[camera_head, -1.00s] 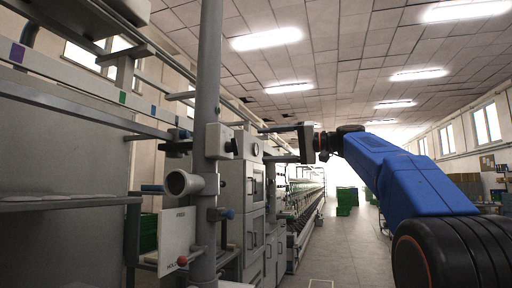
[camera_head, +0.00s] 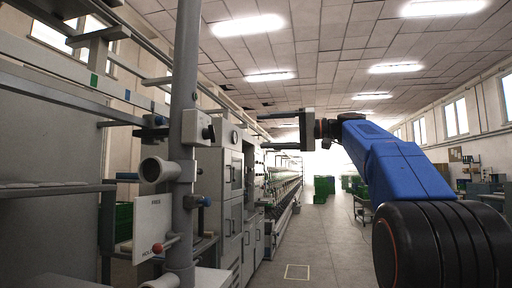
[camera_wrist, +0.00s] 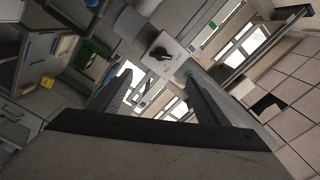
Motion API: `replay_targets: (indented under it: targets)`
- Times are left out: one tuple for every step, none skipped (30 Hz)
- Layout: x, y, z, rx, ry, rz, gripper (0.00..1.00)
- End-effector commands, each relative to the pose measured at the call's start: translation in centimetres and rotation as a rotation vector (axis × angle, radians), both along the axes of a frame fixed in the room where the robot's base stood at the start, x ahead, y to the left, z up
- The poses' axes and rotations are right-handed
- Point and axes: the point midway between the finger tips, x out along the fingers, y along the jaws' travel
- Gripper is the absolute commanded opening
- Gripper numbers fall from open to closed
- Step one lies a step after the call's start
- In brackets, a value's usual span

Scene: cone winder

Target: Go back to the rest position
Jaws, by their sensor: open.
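My gripper (camera_head: 280,131) is in the middle of the head view, at the end of my blue arm. Its two long fingers point left and stand well apart, with nothing between them. In the wrist view, the fingers (camera_wrist: 150,92) reach away from the camera with an open gap. Through the gap I see part of the machine and windows. My gripper is in the air, to the right of the machine's grey upright pole (camera_head: 183,90); I see no contact.
A white switch box (camera_head: 196,127), a round tube end (camera_head: 156,170) and a sign with a red-knobbed lever (camera_head: 155,225) are on the pole. Grey cabinets (camera_head: 228,200) and a long machine row stand behind. Green crates (camera_head: 322,187) stand farther off. The aisle floor (camera_head: 325,240) is clear.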

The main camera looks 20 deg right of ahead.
Motion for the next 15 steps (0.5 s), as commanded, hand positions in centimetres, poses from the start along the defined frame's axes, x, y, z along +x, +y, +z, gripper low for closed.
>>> replay_targets:
  targets:
    - [0.0,0.0,0.0,0.000,0.000,0.000,0.69]
    - [0.0,0.0,0.0,0.000,0.000,0.000,0.69]
    - [0.0,0.0,0.0,0.000,0.000,0.000,0.69]
    - [0.0,0.0,0.0,0.000,0.000,0.000,0.69]
    - [0.0,0.0,0.0,0.000,0.001,-0.001,0.69]
    - [0.0,0.2,-0.2,-0.002,0.004,-0.001,0.69]
    - [0.0,0.4,-0.4,-0.004,0.010,-0.003,0.69]
    - [0.0,0.6,-0.8,-0.009,0.019,-0.006,0.69]
    - [-0.1,1.1,-1.4,-0.017,0.034,-0.012,0.69]
    - [-0.2,1.6,-2.2,-0.025,0.051,-0.017,0.69]
    - [-0.3,2.2,-3.0,-0.036,0.069,-0.024,0.69]
    - [-0.5,3.1,-4.4,-0.053,0.099,-0.036,0.69]
    - [-0.8,3.8,-5.6,-0.069,0.125,-0.045,0.69]
    - [-1.0,4.5,-6.9,-0.087,0.151,-0.055,0.69]
    - [-1.5,5.5,-8.9,-0.113,0.187,-0.068,0.69]
